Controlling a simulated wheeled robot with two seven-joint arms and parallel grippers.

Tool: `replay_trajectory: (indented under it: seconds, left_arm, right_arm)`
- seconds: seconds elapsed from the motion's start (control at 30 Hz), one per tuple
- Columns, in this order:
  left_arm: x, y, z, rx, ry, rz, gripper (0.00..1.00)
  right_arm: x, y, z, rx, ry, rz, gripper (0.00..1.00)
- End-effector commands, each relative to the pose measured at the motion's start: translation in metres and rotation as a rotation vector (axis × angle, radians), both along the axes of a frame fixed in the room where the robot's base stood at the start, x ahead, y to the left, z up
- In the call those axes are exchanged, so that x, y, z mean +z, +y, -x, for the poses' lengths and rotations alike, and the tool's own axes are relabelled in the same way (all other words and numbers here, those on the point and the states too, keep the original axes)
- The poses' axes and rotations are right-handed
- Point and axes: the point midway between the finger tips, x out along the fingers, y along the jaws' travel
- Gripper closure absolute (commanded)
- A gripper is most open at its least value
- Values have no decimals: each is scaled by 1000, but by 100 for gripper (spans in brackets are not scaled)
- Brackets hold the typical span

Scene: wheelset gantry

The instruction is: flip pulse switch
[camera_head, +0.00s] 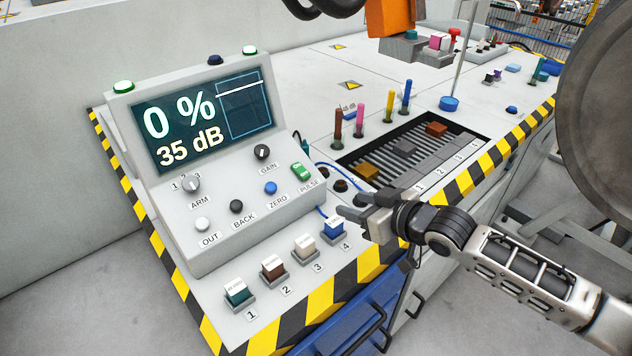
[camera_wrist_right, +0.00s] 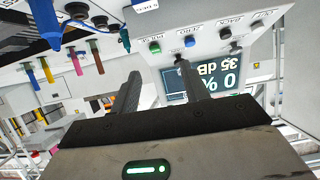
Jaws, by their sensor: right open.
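The green pulse switch (camera_head: 302,171) is on the sloped front panel of the grey control console (camera_head: 190,250), above the PULSE label. In the right wrist view the green switch (camera_wrist_right: 155,47) appears upside down, beyond my finger tips. My right gripper (camera_head: 352,205) is open and empty, to the right of and below the switch, apart from it. In the wrist view its fingers (camera_wrist_right: 158,72) point toward the console. The display (camera_head: 205,118) reads 0 % and 35 dB. My left gripper is not in view.
The GAIN knob (camera_head: 262,152) and blue ZERO button (camera_head: 271,188) are close to the switch. Several numbered blocks, including a blue one (camera_head: 334,229), stand along the front edge. Coloured pens (camera_head: 361,113) stand behind a slotted tray (camera_head: 470,146). A blue cable runs near the console's right side.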

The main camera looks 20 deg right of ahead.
Motion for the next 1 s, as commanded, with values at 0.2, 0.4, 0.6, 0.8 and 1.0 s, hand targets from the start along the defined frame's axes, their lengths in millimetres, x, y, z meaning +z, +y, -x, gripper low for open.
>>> replay_trajectory:
  seconds: [0.2, 0.4, 0.6, 0.8, 1.0]
  left_arm:
    - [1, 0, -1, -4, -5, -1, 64]
    - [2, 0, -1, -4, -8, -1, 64]
    - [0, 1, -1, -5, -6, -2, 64]
    - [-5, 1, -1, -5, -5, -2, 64]
    - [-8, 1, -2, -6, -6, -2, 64]
  right_arm:
    - [19, -12, -21, -6, -13, 2, 55]
    - [7, 1, -50, -6, -16, 0, 55]
    - [-10, 17, -87, -5, -16, 1, 55]
    - [-27, 31, -122, -5, -14, 2, 55]
    - [-37, 40, -143, -4, -15, 4, 55]
